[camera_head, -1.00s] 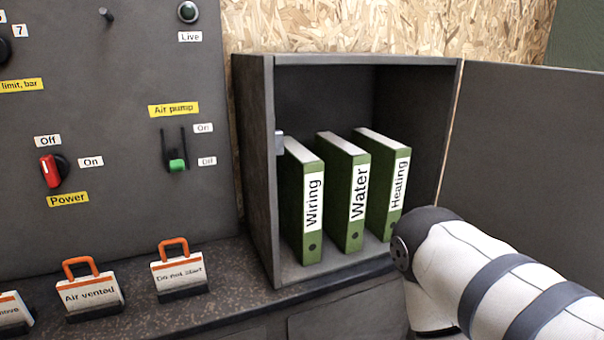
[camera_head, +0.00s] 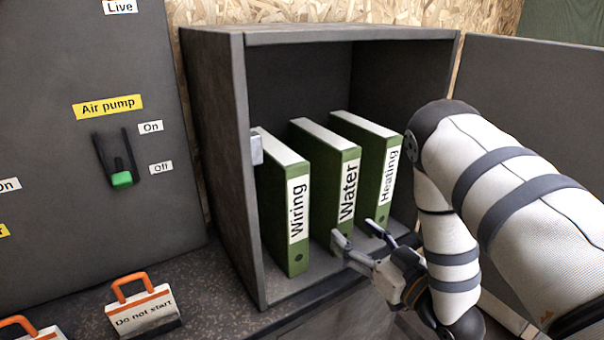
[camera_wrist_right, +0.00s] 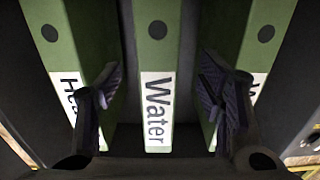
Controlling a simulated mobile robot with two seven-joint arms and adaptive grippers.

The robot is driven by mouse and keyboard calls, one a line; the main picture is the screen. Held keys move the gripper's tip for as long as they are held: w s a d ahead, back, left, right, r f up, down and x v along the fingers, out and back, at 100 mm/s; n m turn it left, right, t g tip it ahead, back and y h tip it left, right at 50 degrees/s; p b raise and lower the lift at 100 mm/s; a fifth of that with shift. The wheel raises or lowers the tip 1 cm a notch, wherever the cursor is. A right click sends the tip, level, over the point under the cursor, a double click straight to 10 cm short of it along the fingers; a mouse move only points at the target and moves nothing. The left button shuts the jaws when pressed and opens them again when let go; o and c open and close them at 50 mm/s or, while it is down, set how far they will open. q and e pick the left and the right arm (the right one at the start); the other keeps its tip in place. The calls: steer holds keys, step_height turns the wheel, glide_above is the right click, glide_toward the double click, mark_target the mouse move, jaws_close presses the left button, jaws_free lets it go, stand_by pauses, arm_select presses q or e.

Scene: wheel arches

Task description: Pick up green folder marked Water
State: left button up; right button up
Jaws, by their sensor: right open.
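The green Water folder (camera_head: 331,165) stands upright in an open grey cabinet, between the green Wiring folder (camera_head: 281,190) and the green Heating folder (camera_head: 375,165). My right gripper (camera_head: 358,235) is open and empty at the low front of the Water folder. In the wrist view its fingers (camera_wrist_right: 160,92) show to either side of the Water spine. I cannot tell whether the tips reach into the gaps. My left gripper is not in view.
The cabinet (camera_head: 243,150) has its door (camera_head: 530,90) swung open to the right. A control panel (camera_head: 60,140) with an Air pump switch stands to the left. An orange-handled Do not start sign (camera_head: 143,308) stands on the worktop (camera_head: 215,275).

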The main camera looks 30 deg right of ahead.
mark_target(344, 227)
steer(key=w, duration=0.2)
steer(key=w+b, duration=0.1)
steer(key=shift+w+a+f, duration=0.1)
steer(key=shift+a+f, duration=0.05)
steer(key=shift+f, duration=0.15)
steer(key=w, duration=0.5)
steer(key=w+r, duration=0.1)
steer(key=w, duration=0.2)
steer(key=shift+w+a, duration=0.15)
steer(key=shift+a, duration=0.05)
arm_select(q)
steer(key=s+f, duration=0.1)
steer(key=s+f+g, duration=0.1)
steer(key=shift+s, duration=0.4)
arm_select(e)
jaws_close()
